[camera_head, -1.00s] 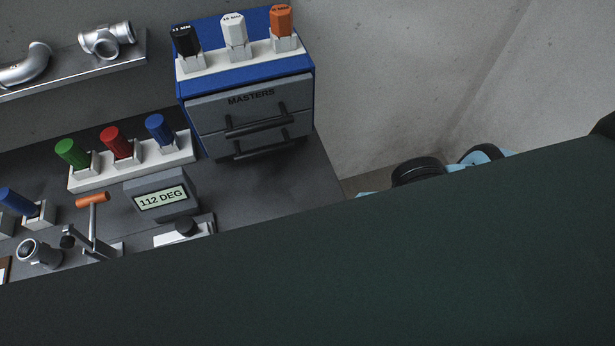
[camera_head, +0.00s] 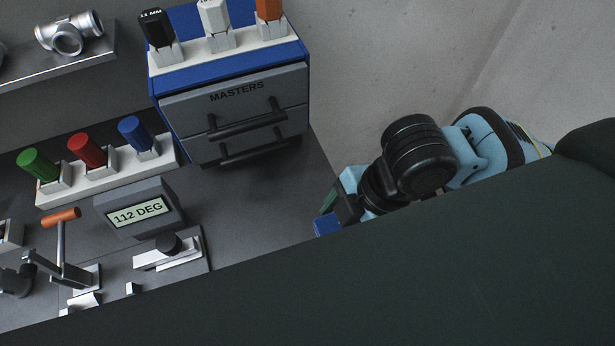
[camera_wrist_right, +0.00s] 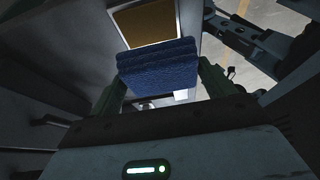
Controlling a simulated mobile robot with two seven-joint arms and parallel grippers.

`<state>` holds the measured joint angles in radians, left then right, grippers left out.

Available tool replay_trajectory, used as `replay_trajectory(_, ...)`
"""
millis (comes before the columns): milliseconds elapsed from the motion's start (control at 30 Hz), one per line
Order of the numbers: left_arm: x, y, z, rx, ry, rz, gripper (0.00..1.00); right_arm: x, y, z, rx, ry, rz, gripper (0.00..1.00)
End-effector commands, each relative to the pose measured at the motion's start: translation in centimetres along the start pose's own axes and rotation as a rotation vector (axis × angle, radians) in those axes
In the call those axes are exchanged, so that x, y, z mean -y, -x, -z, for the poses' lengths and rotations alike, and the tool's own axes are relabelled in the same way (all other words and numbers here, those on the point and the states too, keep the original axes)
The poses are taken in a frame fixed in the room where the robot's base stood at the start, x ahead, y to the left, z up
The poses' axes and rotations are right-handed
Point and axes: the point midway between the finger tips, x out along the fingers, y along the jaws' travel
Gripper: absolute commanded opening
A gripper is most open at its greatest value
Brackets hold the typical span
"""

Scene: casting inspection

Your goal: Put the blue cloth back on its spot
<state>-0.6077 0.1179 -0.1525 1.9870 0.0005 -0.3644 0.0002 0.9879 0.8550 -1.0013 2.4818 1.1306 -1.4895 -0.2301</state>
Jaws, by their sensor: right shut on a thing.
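The blue cloth (camera_wrist_right: 158,66) is a thick folded pad. In the right wrist view it sits between the green fingers of my right gripper (camera_wrist_right: 160,76), which is shut on it. In the head view, my right gripper (camera_head: 338,208) is at the right end of the grey bench, and a small blue part of the cloth (camera_head: 326,225) shows below it. A large dark green shape in front hides the rest. I cannot make out the cloth's spot. My left gripper is not in view.
A blue cabinet marked MASTERS (camera_head: 236,110) stands at the back. The bench right of the display is clear. A tan panel (camera_wrist_right: 148,22) lies beyond the cloth.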

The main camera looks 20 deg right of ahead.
Motion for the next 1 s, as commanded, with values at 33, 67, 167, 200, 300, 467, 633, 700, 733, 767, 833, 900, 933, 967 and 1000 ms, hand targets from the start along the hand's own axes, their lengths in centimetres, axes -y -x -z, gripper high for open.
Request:
replay_trajectory(33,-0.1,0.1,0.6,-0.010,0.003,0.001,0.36,-1.5,0.2,0.0,0.003,-0.006,-0.006,0.60)
replay_trajectory(67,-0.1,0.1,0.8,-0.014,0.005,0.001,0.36,-2.2,0.4,0.1,0.002,-0.004,-0.007,0.60)
replay_trajectory(167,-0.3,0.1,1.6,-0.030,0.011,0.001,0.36,-4.6,0.5,0.1,0.002,-0.005,-0.009,0.60)
replay_trajectory(200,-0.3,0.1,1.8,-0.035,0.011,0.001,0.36,-5.5,0.5,0.1,0.001,-0.004,-0.009,0.60)
replay_trajectory(300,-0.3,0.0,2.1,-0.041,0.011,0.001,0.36,-7.8,0.5,0.1,0.001,-0.004,-0.009,0.60)
replay_trajectory(467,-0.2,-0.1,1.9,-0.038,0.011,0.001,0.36,-11.3,0.5,0.2,0.000,-0.003,-0.008,0.60)
replay_trajectory(633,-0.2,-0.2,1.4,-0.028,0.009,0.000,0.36,-13.2,-0.4,-0.2,0.002,-0.003,0.000,0.60)
replay_trajectory(700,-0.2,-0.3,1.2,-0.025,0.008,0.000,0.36,-13.2,-1.1,-0.6,0.002,-0.001,-0.002,0.60)
replay_trajectory(733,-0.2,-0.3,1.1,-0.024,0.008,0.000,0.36,-13.2,-1.2,-0.6,0.002,-0.001,-0.003,0.60)
replay_trajectory(767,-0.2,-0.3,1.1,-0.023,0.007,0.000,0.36,-13.2,-1.4,-0.7,0.002,-0.001,-0.003,0.60)
replay_trajectory(833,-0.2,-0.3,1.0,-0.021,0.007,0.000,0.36,-13.2,-1.5,-0.7,0.002,-0.001,-0.004,0.60)
replay_trajectory(900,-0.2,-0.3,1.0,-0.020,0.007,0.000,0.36,-13.2,-1.5,-0.7,0.002,-0.001,-0.005,0.60)
replay_trajectory(933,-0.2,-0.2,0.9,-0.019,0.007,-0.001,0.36,-13.2,-1.5,-0.8,0.002,-0.001,-0.005,0.60)
replay_trajectory(967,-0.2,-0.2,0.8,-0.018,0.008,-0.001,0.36,-13.2,-1.6,-0.8,0.002,-0.001,-0.004,0.60)
replay_trajectory(1000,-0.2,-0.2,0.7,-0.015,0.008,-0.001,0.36,-13.2,-1.9,-0.9,0.002,-0.002,-0.003,0.60)
